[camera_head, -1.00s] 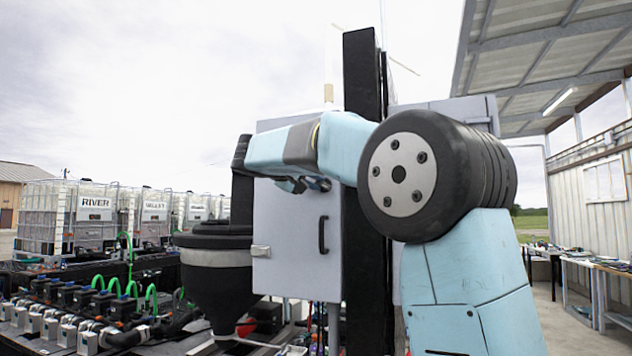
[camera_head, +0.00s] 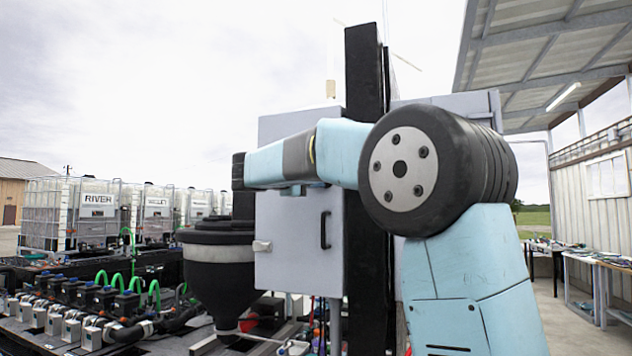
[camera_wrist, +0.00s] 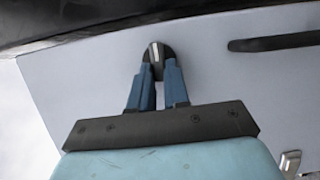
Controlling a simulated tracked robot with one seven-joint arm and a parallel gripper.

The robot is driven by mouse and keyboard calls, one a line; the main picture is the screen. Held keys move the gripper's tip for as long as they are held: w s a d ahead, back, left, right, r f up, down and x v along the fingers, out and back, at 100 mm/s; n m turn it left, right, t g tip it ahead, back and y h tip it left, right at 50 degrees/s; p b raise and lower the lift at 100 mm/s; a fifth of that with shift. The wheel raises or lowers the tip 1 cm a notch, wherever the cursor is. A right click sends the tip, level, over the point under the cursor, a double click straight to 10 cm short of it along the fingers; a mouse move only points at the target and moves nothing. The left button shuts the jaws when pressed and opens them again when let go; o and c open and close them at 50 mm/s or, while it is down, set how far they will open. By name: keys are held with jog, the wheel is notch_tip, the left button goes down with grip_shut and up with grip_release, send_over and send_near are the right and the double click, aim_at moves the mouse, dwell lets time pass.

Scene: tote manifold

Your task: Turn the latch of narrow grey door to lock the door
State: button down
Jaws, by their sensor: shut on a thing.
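The narrow grey door (camera_head: 290,260) stands upright behind my arm, and its face fills much of the wrist view (camera_wrist: 85,75). Its latch (camera_wrist: 157,51) is a small dark round knob with a pale stripe, near the door's edge beside a black post. My gripper (camera_wrist: 157,66) has its two blue fingers shut on the latch, one fingertip on each side. In the head view my forearm hides the latch and the fingers. A black bar handle (camera_head: 325,229) is on the door below my arm; it also shows at the right of the wrist view (camera_wrist: 275,42).
A pale metal fitting (camera_head: 262,246) sits at the door's left edge. A black hopper (camera_head: 215,280) stands close at the left, and a tall black post (camera_head: 365,80) rises on the right. Hoses and pumps (camera_head: 100,310) lie lower left. Caged white tanks (camera_head: 97,215) stand behind.

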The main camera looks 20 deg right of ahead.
jog(key=shift+w+a+f, duration=0.1)
jog(key=shift+f, duration=0.1)
jog(key=c, duration=1.4)
grip_release()
jog(key=o, duration=0.3)
jog(key=shift+r, duration=0.1)
jog(key=v, duration=1.3)
jog(key=shift+a, duration=0.35)
